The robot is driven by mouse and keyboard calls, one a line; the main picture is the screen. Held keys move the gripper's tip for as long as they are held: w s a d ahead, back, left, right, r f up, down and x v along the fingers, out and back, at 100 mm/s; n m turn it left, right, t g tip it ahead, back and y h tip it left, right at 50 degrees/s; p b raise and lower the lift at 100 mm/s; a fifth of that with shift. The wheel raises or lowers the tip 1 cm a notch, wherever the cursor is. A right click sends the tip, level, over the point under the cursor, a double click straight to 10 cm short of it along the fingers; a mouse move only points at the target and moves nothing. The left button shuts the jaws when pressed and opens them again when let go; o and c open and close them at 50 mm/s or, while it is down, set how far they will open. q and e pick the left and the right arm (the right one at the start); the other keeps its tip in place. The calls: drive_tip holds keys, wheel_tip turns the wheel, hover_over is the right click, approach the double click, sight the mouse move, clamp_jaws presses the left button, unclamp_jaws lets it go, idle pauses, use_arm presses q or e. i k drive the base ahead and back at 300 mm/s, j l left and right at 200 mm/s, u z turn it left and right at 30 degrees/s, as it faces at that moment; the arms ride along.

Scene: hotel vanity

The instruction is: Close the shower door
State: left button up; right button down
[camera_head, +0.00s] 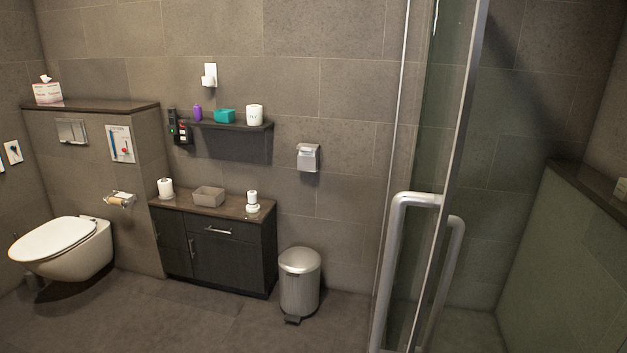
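The glass shower door (460,110) stands at the right of the head view, seen nearly edge-on, with a pale metal frame edge. A large grey tubular handle (394,260) is on its left side, and a matching bar (449,270) shows on its other side. The door appears to stand open, with the tiled shower space (540,270) visible to its right. Neither of my grippers is in the view, and nothing touches the handle.
A steel pedal bin (299,280) stands on the floor left of the door. A dark cabinet (232,262), a wall shelf (225,125) and a toilet (65,248) line the back wall. The floor (190,325) in front of them is clear.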

sight(460, 33)
drive_tip(key=l+u, duration=0.45)
drive_tip(key=l, duration=0.25)
drive_tip(key=l+u, duration=0.45)
drive_tip(key=l, duration=0.3)
drive_tip(key=k+l+u, duration=0.15)
drive_tip(key=l+u, duration=0.35)
drive_tip(key=l, duration=0.2)
drive_tip(key=i+l+u, duration=0.15)
drive_tip(key=l+u, duration=0.25)
drive_tip(key=l, duration=0.55)
drive_tip(key=l+u, duration=0.4)
drive_tip(key=l, duration=0.6)
drive_tip(key=l+z, duration=0.15)
drive_tip(key=l, duration=0.45)
drive_tip(key=l+z, duration=0.2)
drive_tip(key=l, duration=0.4)
drive_tip(key=i+l+z, duration=0.15)
drive_tip(key=l, duration=0.45)
